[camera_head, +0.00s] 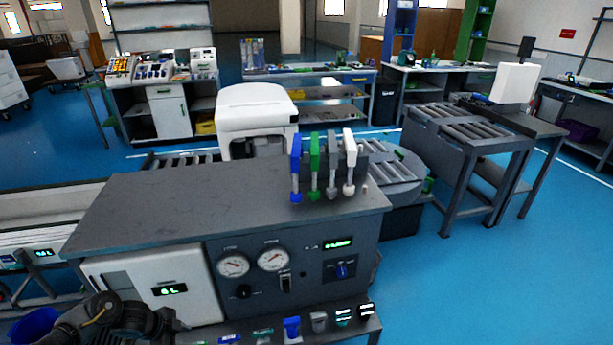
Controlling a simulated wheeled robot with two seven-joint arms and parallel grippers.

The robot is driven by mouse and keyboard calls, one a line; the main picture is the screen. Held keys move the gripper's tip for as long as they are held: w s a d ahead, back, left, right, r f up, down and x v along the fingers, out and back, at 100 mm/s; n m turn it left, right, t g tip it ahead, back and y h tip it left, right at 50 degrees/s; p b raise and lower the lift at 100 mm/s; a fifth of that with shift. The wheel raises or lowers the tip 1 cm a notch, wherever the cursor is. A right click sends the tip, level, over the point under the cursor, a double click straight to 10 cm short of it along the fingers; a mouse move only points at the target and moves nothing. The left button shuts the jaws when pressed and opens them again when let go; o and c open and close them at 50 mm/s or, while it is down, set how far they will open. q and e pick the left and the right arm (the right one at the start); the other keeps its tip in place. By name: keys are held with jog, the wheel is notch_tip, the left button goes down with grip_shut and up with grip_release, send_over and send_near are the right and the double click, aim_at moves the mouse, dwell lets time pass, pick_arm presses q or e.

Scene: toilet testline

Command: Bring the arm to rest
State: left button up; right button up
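A dark part of my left arm (105,318) shows at the bottom left corner, in front of the white front panel of the test bench. Its end lies low against the bench front, and no fingers can be made out there, so its opening cannot be told. I see nothing held by it. My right arm and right gripper are not in view.
The test bench (170,207) fills the near middle, its top mostly bare. Blue, green, grey and white handled tools (314,160) stand upright at its back right. A low shelf (330,333) holds several small items. A white toilet (255,112) stands behind. Blue floor (480,285) is clear at right.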

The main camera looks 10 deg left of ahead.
pick_arm(q)
notch_tip(320, 180, down, 9)
jog(key=w+a+n+t+y, duration=0.1)
jog(key=w+n+t, duration=0.1)
jog(key=n+t, duration=0.15)
jog(key=s+f+n+g+y+b, duration=0.15)
jog(key=s+f+n, duration=0.25)
jog(key=s+f, duration=0.8)
jog(key=s+d+f+n+g, duration=0.1)
jog(key=s+d+f, duration=0.3)
jog(key=s, duration=0.6)
jog(key=s+d+f+n+g+y+b, duration=0.1)
jog(key=s+d+f, duration=0.3)
jog(key=s, duration=0.7)
jog(key=s+d+f+n+g+b, duration=0.1)
jog(key=s+d+f, duration=0.3)
jog(key=s, duration=0.7)
jog(key=shift+d+f+g, duration=0.35)
jog(key=shift+f+g, duration=0.25)
jog(key=shift+f, duration=0.2)
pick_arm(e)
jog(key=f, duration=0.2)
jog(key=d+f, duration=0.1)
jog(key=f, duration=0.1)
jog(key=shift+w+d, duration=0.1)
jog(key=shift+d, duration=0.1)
pick_arm(q)
jog(key=shift+w+n+y, duration=0.15)
jog(key=shift+n+y, duration=0.1)
